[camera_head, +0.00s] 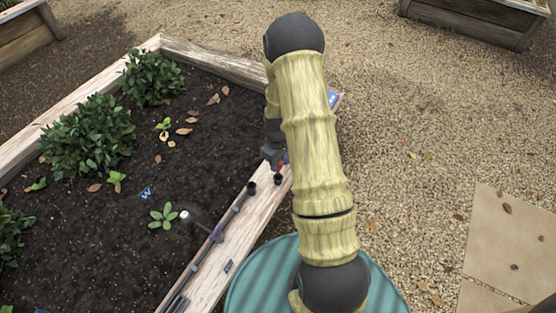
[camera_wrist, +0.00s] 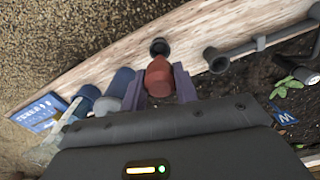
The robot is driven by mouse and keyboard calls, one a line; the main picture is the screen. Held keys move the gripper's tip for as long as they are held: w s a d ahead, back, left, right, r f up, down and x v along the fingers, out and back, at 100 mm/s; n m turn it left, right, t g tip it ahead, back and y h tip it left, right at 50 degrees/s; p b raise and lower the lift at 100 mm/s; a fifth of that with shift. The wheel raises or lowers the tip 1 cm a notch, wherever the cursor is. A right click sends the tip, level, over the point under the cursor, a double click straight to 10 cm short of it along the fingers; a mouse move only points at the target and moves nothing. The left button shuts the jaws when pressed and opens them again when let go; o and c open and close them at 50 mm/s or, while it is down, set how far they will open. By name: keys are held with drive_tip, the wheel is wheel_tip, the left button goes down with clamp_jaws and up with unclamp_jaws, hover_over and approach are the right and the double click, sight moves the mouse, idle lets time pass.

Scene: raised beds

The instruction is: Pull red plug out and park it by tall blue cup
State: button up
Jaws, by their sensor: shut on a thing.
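My gripper (camera_wrist: 160,85) is shut on the red plug (camera_wrist: 159,77), with a purple-grey finger on each side of it. The plug also shows as a small red patch in the head view (camera_head: 281,164), above the plank. A black round socket (camera_wrist: 159,47) with a dark opening sits on the plank just beyond the plug; the plug looks apart from it. In the head view the socket (camera_head: 278,179) is just below the plug. Blue cups stand left of the gripper in the wrist view, one closer (camera_wrist: 121,82) and one farther (camera_wrist: 89,93); which is taller I cannot tell. My arm hides them in the head view.
A dark pipe (camera_head: 220,232) with an open end runs along the wooden plank (camera_head: 262,207). A blue card (camera_wrist: 38,113) lies near the plank's far end, with a clear and yellow item (camera_wrist: 66,119) beside it. Soil and plants (camera_head: 85,135) fill the bed; gravel lies outside.

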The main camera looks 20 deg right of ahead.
sight(278, 171)
drive_tip(key=shift+f+b, duration=0.35)
drive_tip(key=shift+f, duration=0.45)
drive_tip(key=shift+p, duration=0.45)
idle(0.5)
drive_tip(key=shift+f+b, duration=1.25)
drive_tip(key=shift+f, duration=0.95)
idle(0.5)
drive_tip(key=o, duration=1.5)
drive_tip(key=shift+r+p, duration=3.05)
drive_tip(key=shift+r, duration=0.5)
